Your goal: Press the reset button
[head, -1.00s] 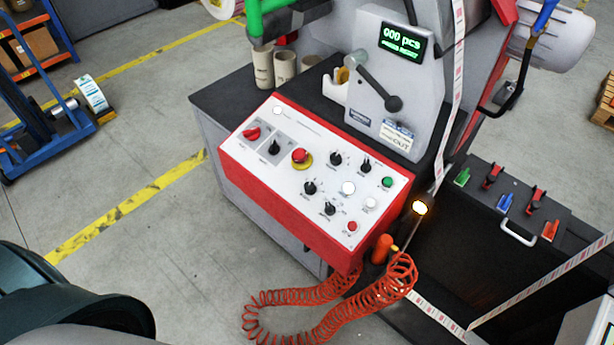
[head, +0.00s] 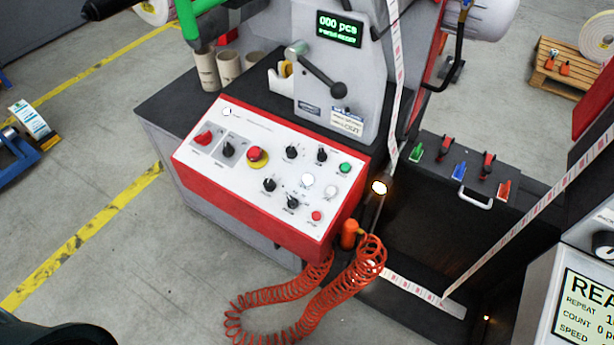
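The control panel (head: 218,168) is a white sloped face on a red box. It holds a green button (head: 345,168), a lit white button (head: 308,179), another white button (head: 331,192), a small red button (head: 316,216) and a white lamp or button (head: 226,111) at the upper left. A red mushroom button on a yellow ring (head: 257,155), a red switch (head: 203,139) and several black knobs sit among them. The labels are too small to read, so I cannot tell which is the reset button. Neither gripper is in view.
A display (head: 339,29) above the panel reads "000 pcs". A coiled orange hose (head: 290,292) hangs in front of the panel box. A lit lamp (head: 379,187) stands at its right. A screen (head: 590,315) is at the lower right.

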